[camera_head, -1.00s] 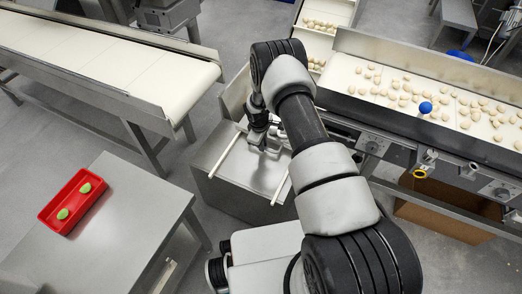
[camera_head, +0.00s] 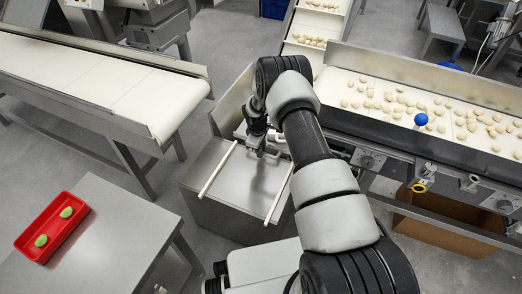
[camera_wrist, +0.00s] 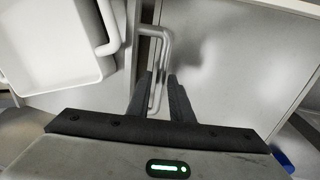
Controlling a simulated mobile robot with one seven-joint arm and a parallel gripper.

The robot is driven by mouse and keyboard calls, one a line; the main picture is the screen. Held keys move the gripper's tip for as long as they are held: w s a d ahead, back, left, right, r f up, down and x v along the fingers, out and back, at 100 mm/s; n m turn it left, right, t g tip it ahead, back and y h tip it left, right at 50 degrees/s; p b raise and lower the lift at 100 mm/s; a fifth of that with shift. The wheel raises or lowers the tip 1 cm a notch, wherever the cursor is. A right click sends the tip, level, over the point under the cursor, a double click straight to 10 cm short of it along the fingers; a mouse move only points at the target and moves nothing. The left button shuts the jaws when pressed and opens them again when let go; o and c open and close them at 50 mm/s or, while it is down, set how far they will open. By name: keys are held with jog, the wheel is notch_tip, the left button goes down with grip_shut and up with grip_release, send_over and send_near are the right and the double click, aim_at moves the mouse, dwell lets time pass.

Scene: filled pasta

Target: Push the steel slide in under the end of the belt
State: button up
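The steel slide appears to be the grey sheet-metal piece (camera_head: 250,182) at the middle of the head view, with two white rails along its top. My gripper (camera_head: 262,147) is low over its far part, between the rails; my arm partly hides this. In the wrist view a bent metal bar handle (camera_wrist: 166,38) reaches down between the two dark fingers of my gripper (camera_wrist: 160,78). The fingers are close on either side of the bar; I cannot tell whether they press on it. A pale steel plate (camera_wrist: 235,55) fills the right of the wrist view.
An empty belt (camera_head: 110,85) ends at the left. A table (camera_head: 120,245) with a red tray (camera_head: 42,250) is at front left. A pale tray-like piece (camera_wrist: 55,50) is beside my fingers.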

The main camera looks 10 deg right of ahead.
jog(key=shift+o, duration=0.9)
notch_tip(320, 180, up, 17)
jog(key=s+a+p, duration=0.2)
jog(key=p, duration=0.2)
jog(key=shift+s+p, duration=0.35)
jog(key=shift+d+r, duration=0.1)
